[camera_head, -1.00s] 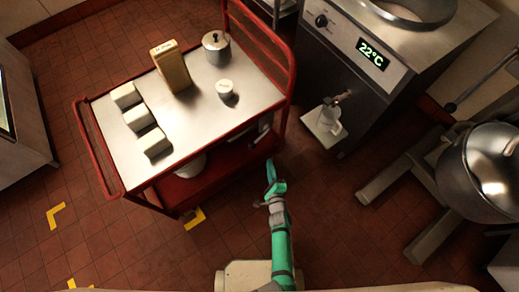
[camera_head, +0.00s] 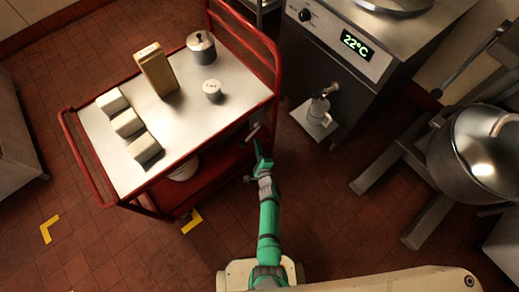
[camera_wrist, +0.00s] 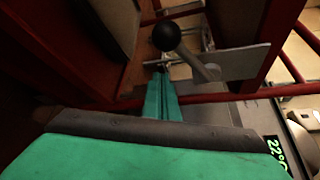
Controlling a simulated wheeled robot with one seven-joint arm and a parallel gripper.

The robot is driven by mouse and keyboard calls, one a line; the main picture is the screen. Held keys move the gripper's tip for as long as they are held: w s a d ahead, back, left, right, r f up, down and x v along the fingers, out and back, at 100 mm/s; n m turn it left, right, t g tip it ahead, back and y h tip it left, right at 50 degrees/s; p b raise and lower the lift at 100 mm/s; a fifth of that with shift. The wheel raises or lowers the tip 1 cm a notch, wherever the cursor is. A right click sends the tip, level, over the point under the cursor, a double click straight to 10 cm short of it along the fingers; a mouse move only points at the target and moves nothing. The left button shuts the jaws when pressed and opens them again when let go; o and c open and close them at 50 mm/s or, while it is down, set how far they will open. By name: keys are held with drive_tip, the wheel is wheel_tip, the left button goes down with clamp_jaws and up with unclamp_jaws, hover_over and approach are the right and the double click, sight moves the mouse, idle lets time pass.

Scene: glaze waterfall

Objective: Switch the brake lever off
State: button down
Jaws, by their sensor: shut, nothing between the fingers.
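The red cart (camera_head: 190,178) stands left of my arm. A brake lever (camera_wrist: 198,66) with a black ball knob (camera_wrist: 166,37) shows under the cart in the wrist view, beside a flat grey metal plate (camera_wrist: 235,62). My gripper (camera_wrist: 163,80) is shut and empty, its tips just below the knob in that picture. I cannot tell whether they touch the lever. In the head view my gripper (camera_head: 260,150) is at the cart's near right corner, by a small pale bar (camera_head: 253,132); the knob cannot be made out there.
The cart top carries three white blocks (camera_head: 127,123), a tan carton (camera_head: 156,69), a lidded pot (camera_head: 201,47) and a small white cup (camera_head: 212,90). A steel machine (camera_head: 345,60) with a tap stands right of the cart. A large kettle (camera_head: 480,150) is farther right. Tiled floor between is clear.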

drive_tip(key=shift+s+a+r, duration=0.35)
drive_tip(key=shift+s+a, duration=0.05)
drive_tip(key=shift+a, duration=0.35)
drive_tip(key=shift+s+a+r, duration=0.3)
drive_tip(key=shift+s+a, duration=0.1)
drive_tip(key=shift+a, duration=0.35)
